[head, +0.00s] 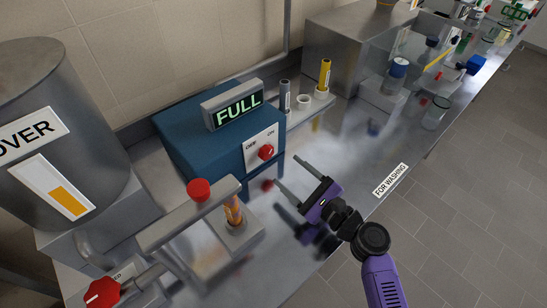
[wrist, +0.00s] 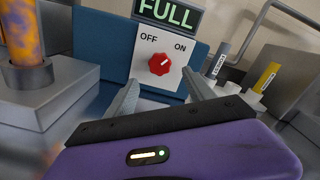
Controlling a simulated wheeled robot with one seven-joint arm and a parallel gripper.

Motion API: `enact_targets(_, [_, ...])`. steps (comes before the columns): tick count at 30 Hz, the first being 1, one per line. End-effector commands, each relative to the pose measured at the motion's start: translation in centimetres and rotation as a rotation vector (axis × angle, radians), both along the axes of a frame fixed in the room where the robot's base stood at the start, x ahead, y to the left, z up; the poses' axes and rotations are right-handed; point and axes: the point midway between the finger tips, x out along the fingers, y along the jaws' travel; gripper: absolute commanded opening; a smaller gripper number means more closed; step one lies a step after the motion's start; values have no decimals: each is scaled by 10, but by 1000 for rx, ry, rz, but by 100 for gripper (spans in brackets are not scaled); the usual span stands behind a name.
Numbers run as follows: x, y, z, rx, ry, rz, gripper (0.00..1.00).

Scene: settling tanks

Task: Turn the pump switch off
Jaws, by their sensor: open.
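The pump switch is a red rotary knob (head: 266,152) on a white plate marked OFF and ON, on the front of a blue box (head: 195,135). In the wrist view the knob (wrist: 160,64) sits between the OFF label on the left and the ON label on the right. Its pale pointer mark leans up and right, towards ON. My gripper (head: 288,174) is open and empty, in front of the plate and a little apart from the knob. In the wrist view its two fingers (wrist: 160,92) point towards the plate, one on each side below the knob.
A lit FULL sign (head: 236,105) tops the box. A grey tank (head: 60,120) and pipework with a red cap (head: 199,190) and a red valve handle (head: 102,292) stand left. Marker-like tubes (head: 324,75) stand right. Bare metal bench (head: 345,150) lies right of my gripper.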

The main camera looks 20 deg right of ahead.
Motion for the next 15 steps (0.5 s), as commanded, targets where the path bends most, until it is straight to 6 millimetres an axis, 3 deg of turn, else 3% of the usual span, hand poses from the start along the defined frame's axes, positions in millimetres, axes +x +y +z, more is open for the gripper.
enact_targets(15, [63, 21, 1, 4, 2, 0, 63])
